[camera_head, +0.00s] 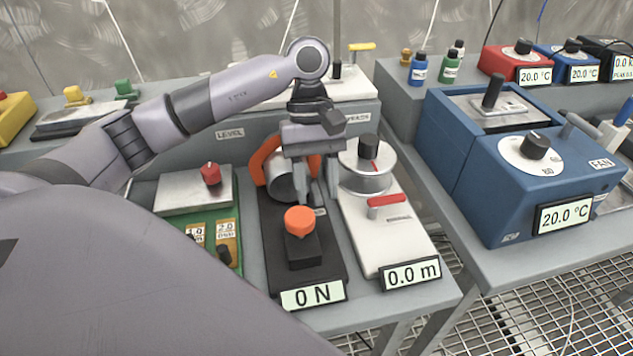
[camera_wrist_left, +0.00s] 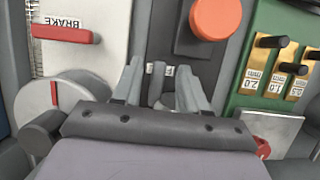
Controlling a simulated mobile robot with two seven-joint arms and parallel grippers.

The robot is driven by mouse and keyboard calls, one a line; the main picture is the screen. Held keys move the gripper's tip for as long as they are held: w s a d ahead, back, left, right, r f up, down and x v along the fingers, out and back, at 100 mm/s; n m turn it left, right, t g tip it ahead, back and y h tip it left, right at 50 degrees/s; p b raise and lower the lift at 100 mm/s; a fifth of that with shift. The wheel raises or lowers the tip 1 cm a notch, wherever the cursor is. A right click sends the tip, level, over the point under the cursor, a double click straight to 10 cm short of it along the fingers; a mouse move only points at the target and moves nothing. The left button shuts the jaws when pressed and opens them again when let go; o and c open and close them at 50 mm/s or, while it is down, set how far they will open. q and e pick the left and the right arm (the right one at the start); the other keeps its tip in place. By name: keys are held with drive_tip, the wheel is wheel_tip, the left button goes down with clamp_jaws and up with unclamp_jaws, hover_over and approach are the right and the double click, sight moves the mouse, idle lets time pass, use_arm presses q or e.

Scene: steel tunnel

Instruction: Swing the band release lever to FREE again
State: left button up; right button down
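The black unit (camera_head: 272,246) carries an orange knob (camera_head: 299,220) on a dark block and a "0 N" display (camera_head: 313,295). Behind the knob is a grey cylinder (camera_head: 280,187) with an orange curved part (camera_head: 262,160) around it. My left gripper (camera_head: 320,195) points down over this unit, right of the cylinder. In the left wrist view its two fingers (camera_wrist_left: 160,92) are apart, with small white labels (camera_wrist_left: 158,69) visible between them, too small to read. I cannot make out the release lever or its position; the gripper covers much of that area. My right gripper is not in view.
A white unit (camera_head: 385,244) with a red brake lever (camera_head: 386,200), a dial (camera_head: 368,150) and a "0.0 m" display stands close on the right. A green unit (camera_head: 228,232) with a red knob (camera_head: 210,173) stands left. A blue box (camera_head: 560,178) stands on the right bench.

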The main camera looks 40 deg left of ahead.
sight(313, 183)
use_arm(q)
drive_tip(key=shift+v, duration=3.55)
